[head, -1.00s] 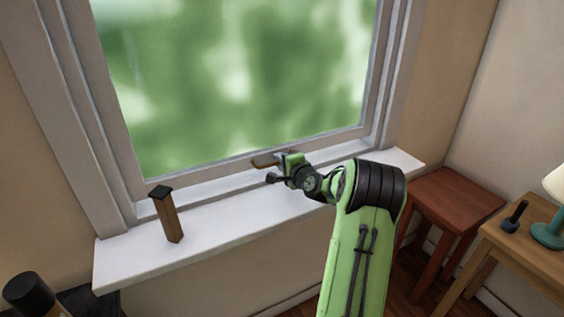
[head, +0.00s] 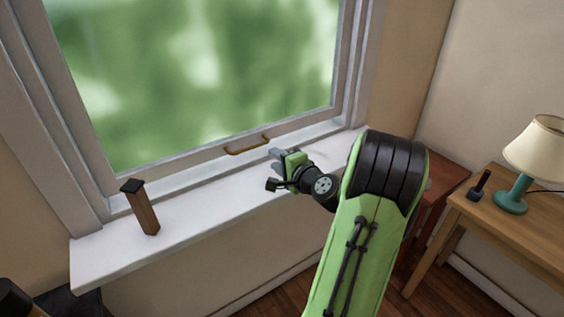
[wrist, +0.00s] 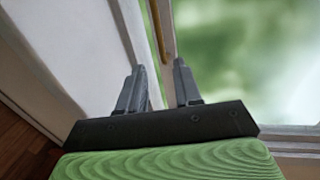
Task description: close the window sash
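The window sash (head: 190,168) has a pale frame around blurred green glass, and its bottom rail sits low, close above the white sill.
A wooden post with a dark cap (head: 143,212) stands on the left of the sill (head: 100,255).

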